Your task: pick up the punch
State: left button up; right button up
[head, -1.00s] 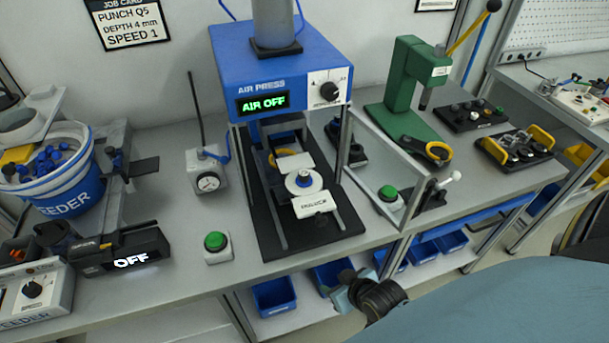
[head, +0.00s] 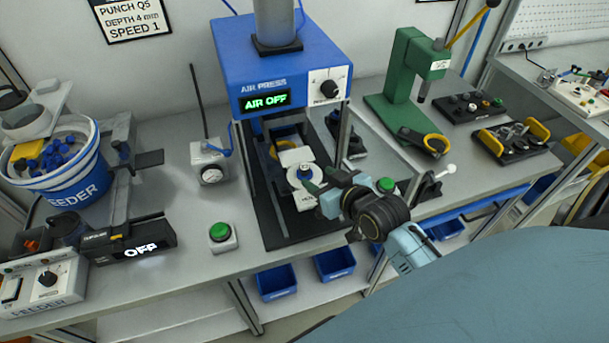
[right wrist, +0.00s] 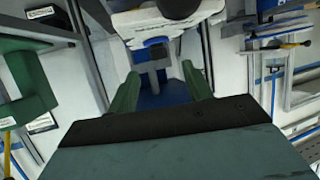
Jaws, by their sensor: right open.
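I cannot tell for certain which piece is the punch. A black tray (head: 474,107) at the back right holds several small knob-like pieces that may be punches. In the press, a white fixture (head: 297,157) carries a round white disc with a small blue piece (head: 305,172) at its centre. My right gripper (head: 322,182) is open, its green fingers just right of the disc. In the right wrist view the open fingers (right wrist: 160,72) have a gap between them, with a white fixture part (right wrist: 150,22) beyond. My left gripper is out of view.
The blue air press (head: 280,70) reads AIR OFF, and its frame stands close around the fixture. A green button (head: 386,185) is beside my right wrist. A green hand press (head: 405,85) and a second black tray (head: 512,150) stand to the right. The feeder bucket (head: 62,170) is at left.

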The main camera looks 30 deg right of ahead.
aim_at(307, 169)
jog(key=shift+x, duration=3.15)
jog(key=shift+d, duration=0.1)
jog(key=shift+c, duration=0.4)
grip_shut()
